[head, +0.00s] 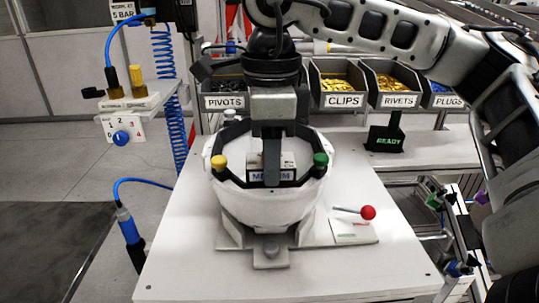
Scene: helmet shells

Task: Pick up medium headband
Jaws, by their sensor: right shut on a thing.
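The medium headband (230,172) appears as a dark angular band at the rim of a white, upturned helmet shell (268,207). A label partly reading "MEDIUM" (287,175) shows at its near side, partly covered by my gripper. My right gripper (272,170) points down over the middle of the shell and is shut on the headband at that near side. The gripper hides part of the band and the shell's inside, so I cannot tell how deep the band sits. My left gripper is not in view.
The shell stands on a grey fixture (235,238) on a white table (200,270). Yellow (219,162) and green (320,159) knobs flank the band. A red-balled lever (368,212) is at right. Labelled bins (343,101) and a "READY" sign (390,142) stand behind.

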